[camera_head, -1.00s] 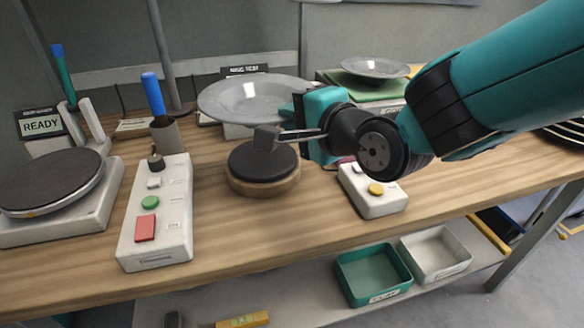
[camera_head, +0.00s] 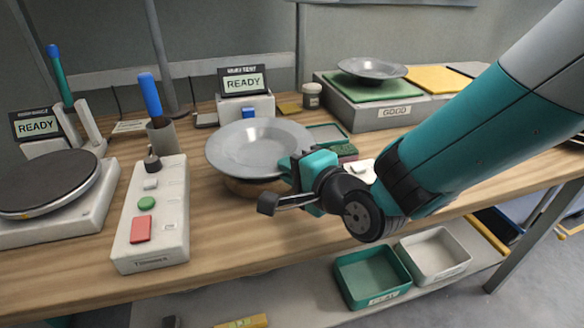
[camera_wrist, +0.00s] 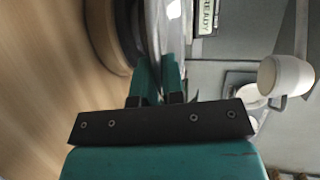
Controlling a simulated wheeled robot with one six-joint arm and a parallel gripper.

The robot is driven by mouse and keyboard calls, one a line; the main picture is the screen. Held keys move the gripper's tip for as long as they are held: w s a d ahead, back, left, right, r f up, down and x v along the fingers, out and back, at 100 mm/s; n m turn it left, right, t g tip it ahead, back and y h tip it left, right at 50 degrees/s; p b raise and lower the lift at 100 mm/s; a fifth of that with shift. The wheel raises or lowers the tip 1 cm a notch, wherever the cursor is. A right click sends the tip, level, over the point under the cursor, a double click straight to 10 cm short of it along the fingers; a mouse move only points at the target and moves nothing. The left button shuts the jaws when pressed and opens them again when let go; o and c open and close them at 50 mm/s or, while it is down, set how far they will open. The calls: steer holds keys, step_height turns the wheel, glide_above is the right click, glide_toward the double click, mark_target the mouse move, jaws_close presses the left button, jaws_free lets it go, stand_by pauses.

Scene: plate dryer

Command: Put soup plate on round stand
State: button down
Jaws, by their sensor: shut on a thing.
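The grey soup plate (camera_head: 258,146) is level, right over the round stand in the head view. My gripper (camera_head: 290,168) is shut on the plate's right rim. The round stand (camera_head: 243,187) shows only as a brown wooden edge under the plate; its dark top is hidden. I cannot tell whether the plate touches it. In the wrist view the fingers (camera_wrist: 158,80) close on the plate's edge (camera_wrist: 153,30), beside the round stand (camera_wrist: 105,35).
A white control box (camera_head: 155,215) with buttons stands left of the stand. A display reading READY (camera_head: 243,83) is behind. A second grey plate (camera_head: 372,68) rests on a green pad at the back right. Bins (camera_head: 372,275) are on the lower shelf.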

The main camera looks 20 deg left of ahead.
steer(key=shift+f, duration=0.1)
steer(key=c, duration=1.2)
jaws_free()
steer(key=shift+d+r, duration=0.1)
steer(key=shift+r, duration=0.1)
steer(key=s+d+r+n+g+h+b, duration=0.1)
steer(key=s+d+n+g+h, duration=0.1)
steer(key=s+d, duration=0.4)
steer(key=s+d+r+n+g+h+b, duration=0.1)
steer(key=s+d+n+g+h, duration=0.2)
steer(key=s+d+n, duration=0.4)
steer(key=s+d+r+n+g+h+b, duration=0.1)
steer(key=s+d+n+g+h, duration=0.2)
steer(key=d, duration=1)
steer(key=shift+s+d+r+n+g, duration=0.15)
steer(key=shift+s+n+g, duration=0.1)
steer(key=shift+s+n, duration=0.25)
steer(key=shift+s+d+f+n+g, duration=0.1)
steer(key=shift+s+n+g, duration=0.15)
steer(key=shift+s, duration=0.35)
steer(key=shift+s+d+r+n+g, duration=0.1)
steer(key=shift+s+d+n+g, duration=0.1)
steer(key=shift+s+n, duration=0.3)
